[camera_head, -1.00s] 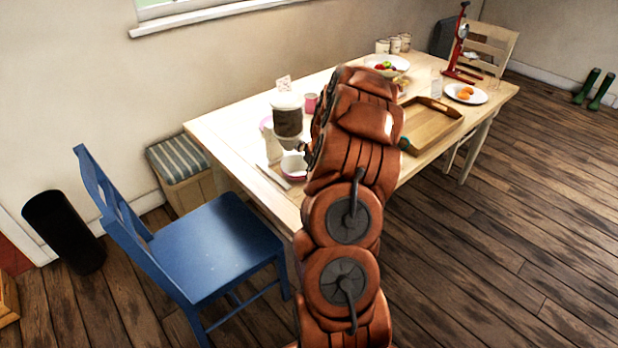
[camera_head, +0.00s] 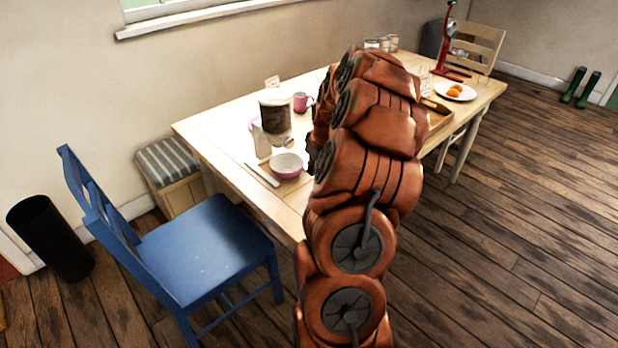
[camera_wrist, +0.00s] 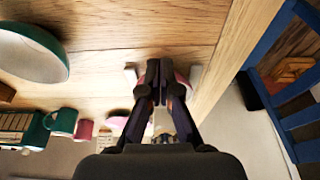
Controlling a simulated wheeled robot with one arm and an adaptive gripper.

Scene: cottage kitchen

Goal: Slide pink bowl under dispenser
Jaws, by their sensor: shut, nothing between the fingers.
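The pink bowl (camera_head: 286,168), pale inside, stands upright on the table (camera_head: 225,137), just in front of the dispenser (camera_head: 276,122). The dispenser has a dark-filled clear container with a pale lid on a whitish stand. The bowl looks forward and slightly right of the stand. My gripper (camera_wrist: 153,84) is shut and empty in the wrist view, fingertips together. Pink surface, probably the bowl (camera_wrist: 182,84), shows beside and behind the fingers; whether they touch is unclear. In the head view my arm hides the gripper, right of the bowl.
A pale flat utensil (camera_head: 262,175) lies left of the bowl. A pink mug (camera_head: 301,103) stands behind, right of the dispenser. A wooden tray (camera_head: 437,118) and a plate of orange fruit (camera_head: 455,92) are farther right. A blue chair (camera_head: 205,250) stands at the table's near left.

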